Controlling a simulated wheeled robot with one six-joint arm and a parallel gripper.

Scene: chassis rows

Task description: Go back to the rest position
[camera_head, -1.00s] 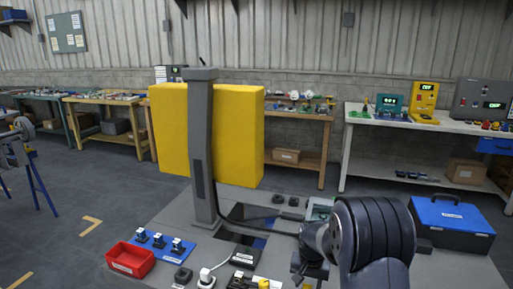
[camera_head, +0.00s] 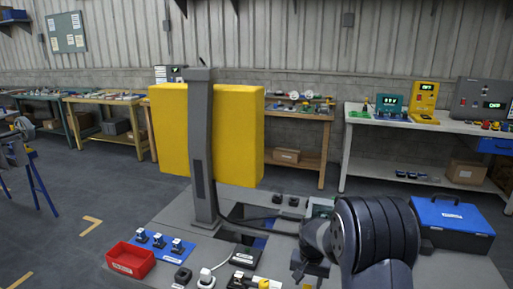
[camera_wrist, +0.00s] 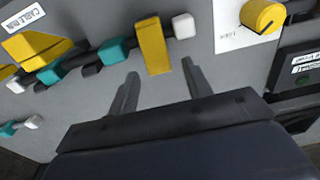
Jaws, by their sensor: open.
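My gripper (camera_wrist: 159,68) shows in the wrist view with its two dark fingers apart and nothing held between them. A yellow block-shaped connector (camera_wrist: 152,46) shows just beyond and between the fingertips, and I cannot tell how far below them it is. A row of teal, black, white and yellow connectors stretches to the left of it. In the head view, my arm's thick dark joint fills the lower right and reaches over the grey bench top (camera_head: 170,210). The fingertips cannot be made out there.
On the bench are a red bin (camera_head: 130,259), a blue mat (camera_head: 147,250) with small connectors, a grey post (camera_head: 201,150) before a yellow panel (camera_head: 238,135), and a blue-lidded case (camera_head: 453,215) right of my arm. The wrist view shows a yellow knob (camera_wrist: 262,15) at upper right.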

